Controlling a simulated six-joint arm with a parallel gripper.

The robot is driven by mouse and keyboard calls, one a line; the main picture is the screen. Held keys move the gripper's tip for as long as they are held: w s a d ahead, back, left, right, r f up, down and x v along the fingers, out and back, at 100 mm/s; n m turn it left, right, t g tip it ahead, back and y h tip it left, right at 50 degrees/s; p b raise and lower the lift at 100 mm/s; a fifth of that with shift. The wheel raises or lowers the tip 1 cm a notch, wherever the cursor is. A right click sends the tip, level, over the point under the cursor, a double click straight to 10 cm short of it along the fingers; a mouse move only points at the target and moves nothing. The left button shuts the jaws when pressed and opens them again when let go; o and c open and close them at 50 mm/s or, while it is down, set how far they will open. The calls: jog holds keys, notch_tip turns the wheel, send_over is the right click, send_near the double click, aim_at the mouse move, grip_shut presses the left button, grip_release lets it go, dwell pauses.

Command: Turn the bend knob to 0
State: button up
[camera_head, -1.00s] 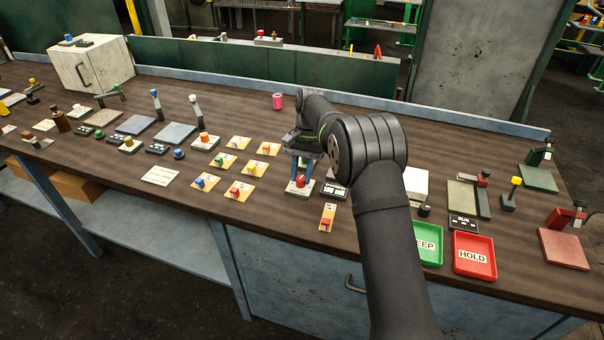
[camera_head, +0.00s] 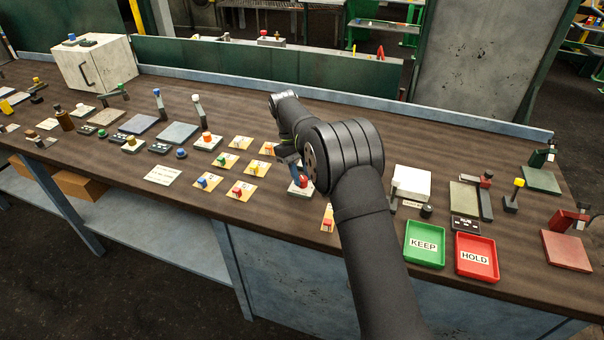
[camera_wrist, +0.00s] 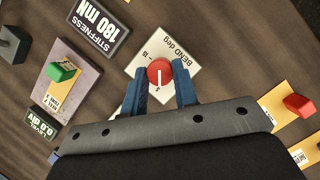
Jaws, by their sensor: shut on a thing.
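The bend knob (camera_wrist: 160,72) is a round red knob with a white pointer line, on a white plate (camera_wrist: 182,52) marked "BEND deg" and "-15". In the wrist view its line runs roughly up and down the picture, towards a partly hidden mark near my fingers. My gripper (camera_wrist: 160,82) has its two blue fingers on either side of the knob, shut on it. In the head view the knob's pale plate (camera_head: 300,190) shows beside my arm, and my gripper is mostly hidden there by the arm.
A "STIFFNESS 180 mN" display (camera_wrist: 96,25) and a green knob (camera_wrist: 61,71) on a plate lie close by. Yellow cards (camera_head: 241,191) with small coloured blocks lie to the left. Green KEEP (camera_head: 424,244) and red HOLD (camera_head: 474,256) trays stand to the right.

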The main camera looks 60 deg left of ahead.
jog(key=n, duration=0.2)
jog(key=n+t+y, duration=0.1)
jog(key=n, duration=0.1)
jog(key=shift+s+r+n+t, duration=0.1)
jog(key=shift+s+n+t, duration=0.05)
jog(key=shift+n+t, duration=0.15)
jog(key=n, duration=0.2)
jog(key=n+t+y, duration=0.1)
jog(key=n, duration=0.1)
jog(key=shift+s+d+n, duration=0.1)
jog(key=shift+d+n, duration=0.05)
jog(key=shift+n, duration=0.15)
jog(key=o, duration=1)
jog(key=shift+t, duration=0.3)
jog(key=v, duration=1.7)
jog(key=shift+d+r, duration=0.15)
jog(key=shift+r, duration=0.05)
jog(key=shift+f, duration=0.1)
